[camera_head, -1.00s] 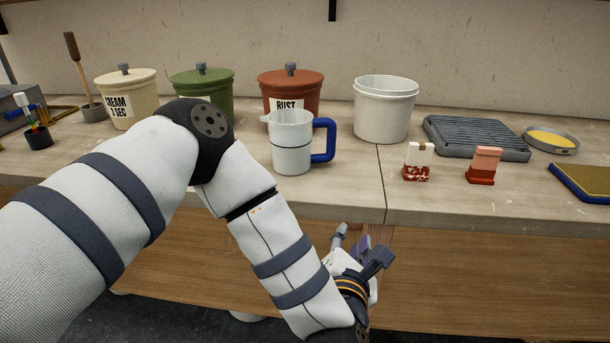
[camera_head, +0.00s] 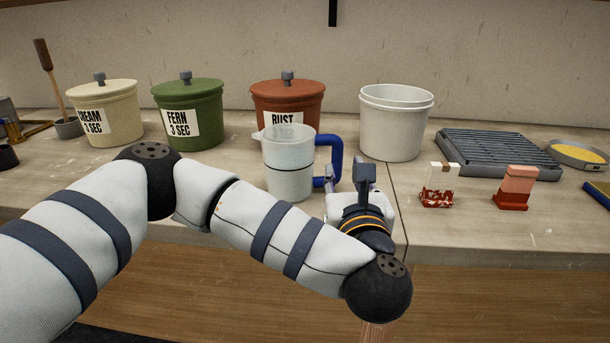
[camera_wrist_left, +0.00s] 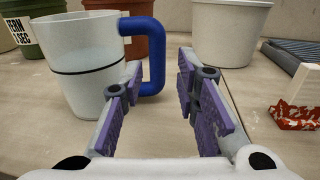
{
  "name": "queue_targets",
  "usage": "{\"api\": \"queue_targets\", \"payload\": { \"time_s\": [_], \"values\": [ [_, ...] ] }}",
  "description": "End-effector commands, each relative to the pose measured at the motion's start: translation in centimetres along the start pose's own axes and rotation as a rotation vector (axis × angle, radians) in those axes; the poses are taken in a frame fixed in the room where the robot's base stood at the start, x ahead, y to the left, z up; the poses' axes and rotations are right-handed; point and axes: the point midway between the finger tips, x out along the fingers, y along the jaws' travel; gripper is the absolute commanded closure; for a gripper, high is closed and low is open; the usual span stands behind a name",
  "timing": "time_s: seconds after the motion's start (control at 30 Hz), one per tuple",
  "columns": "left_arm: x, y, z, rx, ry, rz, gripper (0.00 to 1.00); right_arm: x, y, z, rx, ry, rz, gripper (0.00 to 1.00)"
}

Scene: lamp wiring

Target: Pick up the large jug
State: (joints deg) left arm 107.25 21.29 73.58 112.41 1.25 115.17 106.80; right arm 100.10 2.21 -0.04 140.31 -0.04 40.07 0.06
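The large jug (camera_head: 288,165) is whitish and translucent, with a dark line around it and a blue handle (camera_head: 336,160) on its right side. It stands upright on the bench in front of the rust pot. My left gripper (camera_head: 348,185) is just in front of and to the right of the jug, near the handle. In the left wrist view the jug (camera_wrist_left: 82,65) is at the left, and its blue handle (camera_wrist_left: 156,58) is ahead of the left finger. The purple-padded fingers (camera_wrist_left: 163,105) are apart with nothing between them. My right gripper is not in view.
Cream (camera_head: 106,112), fern (camera_head: 188,113) and rust (camera_head: 287,100) lidded pots stand behind. A white bucket (camera_head: 395,125) is behind right. Two small red-based blocks (camera_head: 438,187) (camera_head: 515,188), a grey ribbed tray (camera_head: 497,152) and a yellow-filled dish (camera_head: 578,153) are at the right.

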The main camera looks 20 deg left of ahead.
Motion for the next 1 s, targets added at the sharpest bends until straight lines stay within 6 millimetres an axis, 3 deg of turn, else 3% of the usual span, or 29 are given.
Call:
{"api": "queue_targets", "payload": {
  "time_s": [0.03,0.17,0.43,0.7,0.83,1.0],
  "values": [
    [0.9,0.1,-0.6,0.004,0.006,0.005,0.71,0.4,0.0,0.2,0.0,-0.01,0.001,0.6],
    [2.3,0.1,0.1,-0.001,-0.002,0.002,0.71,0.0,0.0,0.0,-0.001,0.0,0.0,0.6],
    [6.9,0.4,-0.2,-0.001,-0.003,0.002,0.71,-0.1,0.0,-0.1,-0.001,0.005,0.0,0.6],
    [7.5,0.3,-0.2,-0.001,-0.002,-0.001,0.71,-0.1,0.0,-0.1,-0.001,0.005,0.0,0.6],
    [7.5,0.3,-0.2,-0.001,-0.002,0.0,1.0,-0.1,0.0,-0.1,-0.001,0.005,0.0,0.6],
    [7.4,0.3,-0.2,-0.001,-0.002,0.0,1.0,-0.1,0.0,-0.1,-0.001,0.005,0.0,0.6]
  ]
}}
